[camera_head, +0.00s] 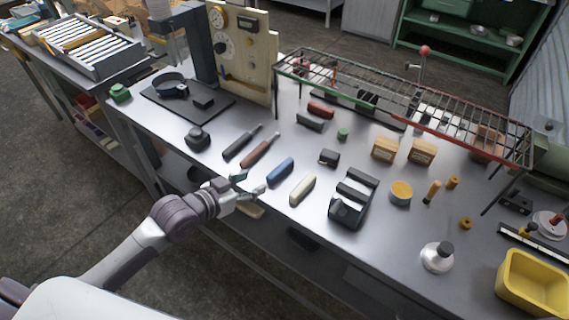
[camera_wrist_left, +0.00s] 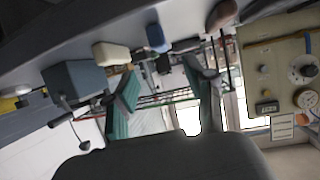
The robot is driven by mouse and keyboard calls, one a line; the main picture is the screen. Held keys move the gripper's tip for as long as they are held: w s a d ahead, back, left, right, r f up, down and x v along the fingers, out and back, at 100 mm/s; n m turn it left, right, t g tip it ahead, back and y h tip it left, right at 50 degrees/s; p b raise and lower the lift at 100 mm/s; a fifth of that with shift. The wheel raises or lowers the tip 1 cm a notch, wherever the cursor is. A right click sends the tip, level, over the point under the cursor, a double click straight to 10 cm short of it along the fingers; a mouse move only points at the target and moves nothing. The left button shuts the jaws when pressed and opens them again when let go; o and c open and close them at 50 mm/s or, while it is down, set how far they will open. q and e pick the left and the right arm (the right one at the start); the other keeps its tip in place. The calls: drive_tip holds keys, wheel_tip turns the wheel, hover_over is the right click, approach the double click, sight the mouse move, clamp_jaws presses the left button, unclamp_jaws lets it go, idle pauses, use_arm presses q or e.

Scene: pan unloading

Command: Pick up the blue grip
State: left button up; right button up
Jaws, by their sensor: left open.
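The blue grip (camera_head: 280,172) lies on the metal table near its front edge, between a brown grip (camera_head: 260,154) and a cream grip (camera_head: 302,188). My left gripper (camera_head: 249,184) is open and empty at the table's front edge, to the left of the blue grip and apart from it. In the left wrist view, which is strongly rolled, the blue grip (camera_wrist_left: 156,38) shows beyond the two green fingers (camera_wrist_left: 165,90), between the cream grip (camera_wrist_left: 110,53) and the brown grip (camera_wrist_left: 221,14). My right gripper is not in view.
A dark grip (camera_head: 241,145) lies behind the brown one. A black slotted block (camera_head: 352,198) stands right of the cream grip. A small black block (camera_head: 329,157) lies behind. A wire rack (camera_head: 400,92) spans the table's back. A yellow bin (camera_head: 533,284) stands at right.

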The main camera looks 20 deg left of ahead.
sight(278, 169)
use_arm(q)
drive_tip(key=x, duration=0.5)
drive_tip(key=shift+p+x, duration=0.55)
drive_tip(key=shift+x, duration=0.4)
drive_tip(key=x, duration=0.1)
drive_tip(key=p+x, duration=0.1)
drive_tip(key=x, duration=0.1)
drive_tip(key=shift+w+d+r, duration=0.1)
drive_tip(key=shift+w+d, duration=0.05)
drive_tip(key=shift+w, duration=0.15)
drive_tip(key=shift+w+d+f, duration=0.2)
drive_tip(key=shift+w+f, duration=0.1)
drive_tip(key=shift+w, duration=0.1)
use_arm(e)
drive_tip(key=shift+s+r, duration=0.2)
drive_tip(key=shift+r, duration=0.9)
use_arm(q)
drive_tip(key=shift+s, duration=0.1)
drive_tip(key=shift+c, duration=1)
clamp_jaws()
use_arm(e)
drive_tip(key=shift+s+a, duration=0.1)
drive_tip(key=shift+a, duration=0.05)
